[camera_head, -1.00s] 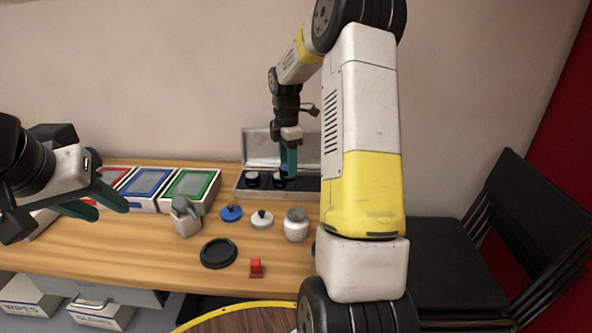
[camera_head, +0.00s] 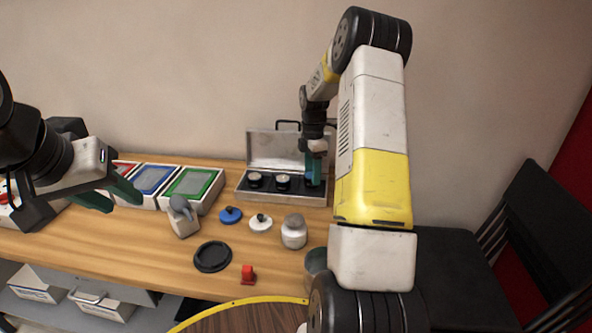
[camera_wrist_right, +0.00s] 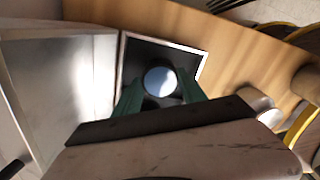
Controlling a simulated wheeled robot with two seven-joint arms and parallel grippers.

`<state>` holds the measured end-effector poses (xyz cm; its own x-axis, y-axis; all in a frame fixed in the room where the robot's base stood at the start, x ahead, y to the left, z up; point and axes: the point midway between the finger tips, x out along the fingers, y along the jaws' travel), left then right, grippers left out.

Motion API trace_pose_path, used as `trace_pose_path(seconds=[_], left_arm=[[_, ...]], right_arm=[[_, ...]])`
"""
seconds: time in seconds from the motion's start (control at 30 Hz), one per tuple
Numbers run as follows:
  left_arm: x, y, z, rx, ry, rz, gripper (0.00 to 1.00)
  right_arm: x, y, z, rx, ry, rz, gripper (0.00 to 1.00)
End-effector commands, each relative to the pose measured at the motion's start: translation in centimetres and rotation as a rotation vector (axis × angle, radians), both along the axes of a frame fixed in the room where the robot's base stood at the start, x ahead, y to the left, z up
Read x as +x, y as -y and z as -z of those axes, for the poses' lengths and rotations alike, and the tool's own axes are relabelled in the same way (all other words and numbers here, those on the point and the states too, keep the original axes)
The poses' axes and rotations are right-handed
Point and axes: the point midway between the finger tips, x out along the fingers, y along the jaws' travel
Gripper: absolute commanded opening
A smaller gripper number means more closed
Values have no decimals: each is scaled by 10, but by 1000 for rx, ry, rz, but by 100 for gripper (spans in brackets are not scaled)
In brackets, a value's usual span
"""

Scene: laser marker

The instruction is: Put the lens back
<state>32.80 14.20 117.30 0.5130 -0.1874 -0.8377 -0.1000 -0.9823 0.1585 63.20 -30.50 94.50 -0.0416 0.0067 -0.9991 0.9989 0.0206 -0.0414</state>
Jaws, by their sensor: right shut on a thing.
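An open metal case (camera_head: 240,193) with dark lining stands at the back of the table. Two round lenses sit in it, one at the left (camera_head: 255,180) and one in the middle (camera_head: 283,182). My right gripper (camera_head: 313,178) reaches down over the case's right end. In the right wrist view its green fingers are shut on a round, shiny lens (camera_wrist_right: 160,82), with the dark lining (camera_wrist_right: 138,55) around it. Whether this lens touches the slot is hidden. My left gripper (camera_head: 110,196) is open and empty over the left of the table.
Boxes with red, blue (camera_head: 152,180) and green (camera_head: 193,183) frames stand left of the case. A grey holder (camera_head: 184,224), blue knob (camera_head: 230,215), white knob (camera_head: 260,223), jar (camera_head: 294,234), black ring (camera_head: 212,257) and red block (camera_head: 248,275) are in front.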

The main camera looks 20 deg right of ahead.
Motion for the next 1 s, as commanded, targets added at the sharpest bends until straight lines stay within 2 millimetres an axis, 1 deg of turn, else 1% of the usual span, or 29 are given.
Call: trace_pose_path(seconds=[0.03,0.13,0.47,0.5,0.57,0.6,0.9,1.0], left_arm=[[0,0,0,0,0,0,36],[0,0,0,0,0,0,36],[0,0,0,0,0,0,36],[0,0,0,0,0,0,36],[0,0,0,0,0,0,36],[0,0,0,0,0,0,36],[0,0,0,0,0,0,36],[0,0,0,0,0,0,36]], right_arm=[[0,0,9,1,-2,-1,1],[0,0,20,0,-1,-1,1],[0,0,23,0,1,-1,1],[0,0,24,0,0,-1,50],[0,0,23,0,0,-1,62],[0,0,23,0,0,0,70],[0,0,23,0,1,0,70],[1,0,18,-1,2,0,70]])
